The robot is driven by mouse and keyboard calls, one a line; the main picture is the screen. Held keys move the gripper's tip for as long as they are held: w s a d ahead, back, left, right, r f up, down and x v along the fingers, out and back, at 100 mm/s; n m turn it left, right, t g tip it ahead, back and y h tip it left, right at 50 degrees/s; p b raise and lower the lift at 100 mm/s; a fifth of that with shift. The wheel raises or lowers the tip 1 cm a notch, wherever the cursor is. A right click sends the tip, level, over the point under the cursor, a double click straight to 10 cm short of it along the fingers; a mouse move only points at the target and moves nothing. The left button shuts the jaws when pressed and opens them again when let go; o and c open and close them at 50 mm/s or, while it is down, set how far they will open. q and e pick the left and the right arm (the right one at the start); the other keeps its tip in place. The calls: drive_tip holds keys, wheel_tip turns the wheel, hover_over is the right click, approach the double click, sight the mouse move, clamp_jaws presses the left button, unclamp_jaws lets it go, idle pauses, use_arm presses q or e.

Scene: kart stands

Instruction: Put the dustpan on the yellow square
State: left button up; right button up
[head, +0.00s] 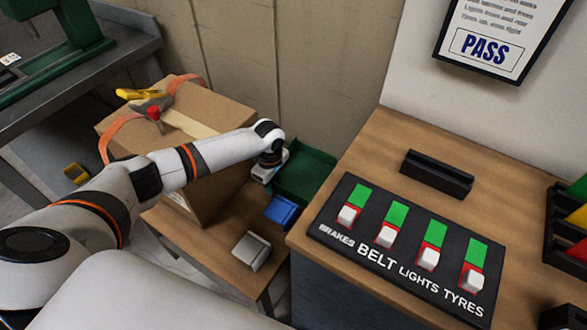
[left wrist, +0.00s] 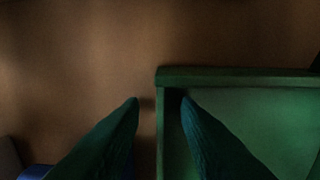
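I cannot tell for sure which thing is the dustpan, and no yellow square shows. A green open-topped tray-like thing (head: 305,178) sits at the far end of the low wooden table. Its rim and inside fill the right of the left wrist view (left wrist: 240,78). My left gripper (head: 267,174) reaches down at its left side. In the left wrist view its fingers (left wrist: 160,102) are apart, one on each side of the tray's left wall, with nothing visibly clamped. My right gripper is not in view.
A blue container (head: 282,211) and a grey block-like thing (head: 250,251) are on the low table (head: 205,240). A large cardboard box (head: 212,195) with tools on top stands left. The wooden counter (head: 400,150) at right holds a labelled switch panel (head: 400,249).

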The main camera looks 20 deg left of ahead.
use_arm(q)
drive_tip(key=shift+c, duration=0.6)
clamp_jaws()
drive_tip(key=shift+r, duration=0.1)
